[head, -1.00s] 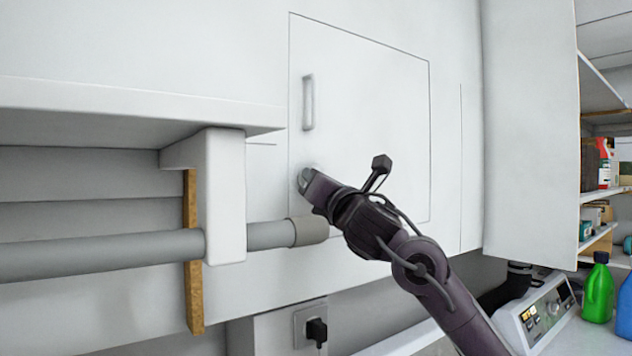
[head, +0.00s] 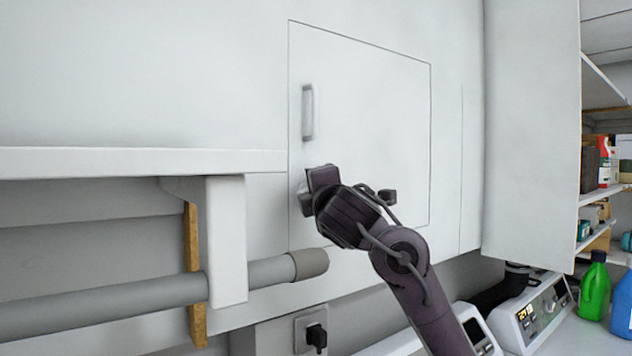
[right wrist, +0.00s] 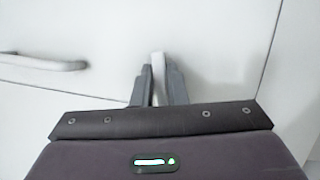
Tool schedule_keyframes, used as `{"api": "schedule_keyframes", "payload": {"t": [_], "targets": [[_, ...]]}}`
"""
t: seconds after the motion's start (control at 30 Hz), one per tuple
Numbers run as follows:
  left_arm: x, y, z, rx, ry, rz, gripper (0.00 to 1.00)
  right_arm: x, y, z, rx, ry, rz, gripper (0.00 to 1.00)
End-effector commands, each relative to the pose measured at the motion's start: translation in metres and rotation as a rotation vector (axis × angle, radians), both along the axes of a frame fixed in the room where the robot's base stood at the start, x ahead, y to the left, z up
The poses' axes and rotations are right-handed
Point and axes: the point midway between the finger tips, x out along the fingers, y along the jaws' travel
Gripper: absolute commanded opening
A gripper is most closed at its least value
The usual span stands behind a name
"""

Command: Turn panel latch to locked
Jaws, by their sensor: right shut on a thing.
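The white square panel (head: 385,130) is set flush in the white wall, outlined by a thin dark seam. The latch is at the panel's lower left, below the handle, and my right gripper mostly hides it in the head view. In the right wrist view a pale upright latch tab (right wrist: 158,72) stands between the two grey fingers. My right gripper (head: 307,194) is shut on this tab; it also shows in the right wrist view (right wrist: 157,84). I cannot read whether the latch is locked. My left gripper is not in view.
A grey vertical handle (head: 308,112) sits on the panel above the latch. A grey round bar (head: 240,276) and a white shelf (head: 140,160) stand out at the left, close below and beside my right gripper. Bottles (head: 594,290) stand at the far right.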

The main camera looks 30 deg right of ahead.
Motion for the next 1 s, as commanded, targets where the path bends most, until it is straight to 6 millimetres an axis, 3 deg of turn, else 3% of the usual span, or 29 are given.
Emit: {"api": "schedule_keyframes", "payload": {"t": [0.4,1.0], "targets": [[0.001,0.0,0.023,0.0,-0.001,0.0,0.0,0.0,0.001,0.001,0.213,0.032,0.002,0.0],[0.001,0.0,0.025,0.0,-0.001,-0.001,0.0,0.0,0.0,-0.001,0.25,0.035,0.001,0.0]]}}
